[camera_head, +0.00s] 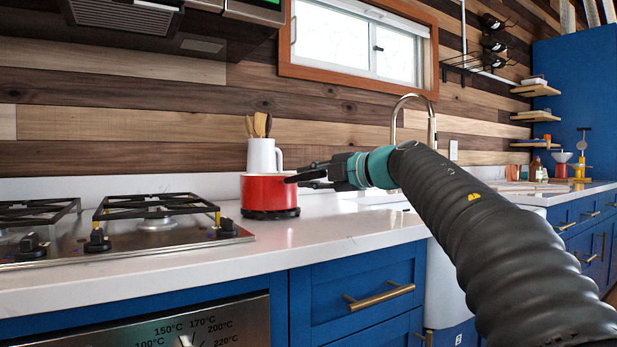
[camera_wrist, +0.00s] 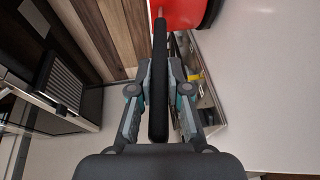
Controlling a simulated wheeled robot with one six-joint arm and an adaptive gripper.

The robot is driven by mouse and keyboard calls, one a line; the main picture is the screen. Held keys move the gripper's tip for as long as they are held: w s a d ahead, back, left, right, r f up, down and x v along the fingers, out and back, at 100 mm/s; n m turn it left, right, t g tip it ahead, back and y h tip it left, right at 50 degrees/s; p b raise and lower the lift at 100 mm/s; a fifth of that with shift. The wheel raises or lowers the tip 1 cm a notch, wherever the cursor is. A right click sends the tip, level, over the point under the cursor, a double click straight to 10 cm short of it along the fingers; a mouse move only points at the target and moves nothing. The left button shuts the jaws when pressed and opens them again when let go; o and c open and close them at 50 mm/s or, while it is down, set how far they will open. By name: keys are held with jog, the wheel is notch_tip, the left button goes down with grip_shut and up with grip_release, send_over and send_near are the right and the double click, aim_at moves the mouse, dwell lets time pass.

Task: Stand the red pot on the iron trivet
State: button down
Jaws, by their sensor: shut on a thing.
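The red pot (camera_head: 267,190) is upright on the counter side right of the hob, with its black handle (camera_wrist: 160,80) toward my gripper. The dark iron trivet (camera_head: 270,214) shows directly under the pot, which hides most of it. The pot looks to be on it or barely above it; I cannot tell whether they touch. My gripper (camera_head: 306,177) is at the pot's right side, shut on the handle. In the wrist view the handle runs between the fingers, and the red pot (camera_wrist: 180,14) shows at the top edge.
A gas hob (camera_head: 150,227) with black grates is left of the pot. A white jug (camera_head: 263,156) with wooden utensils stands close behind it. The sink tap (camera_head: 413,108) rises behind my arm. The white counter (camera_head: 330,232) in front of the pot is clear.

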jog(key=shift+f, duration=0.15)
jog(key=c, duration=1)
grip_release()
jog(key=shift+c, duration=0.2)
jog(key=shift+f, duration=0.1)
jog(key=v, duration=1.2)
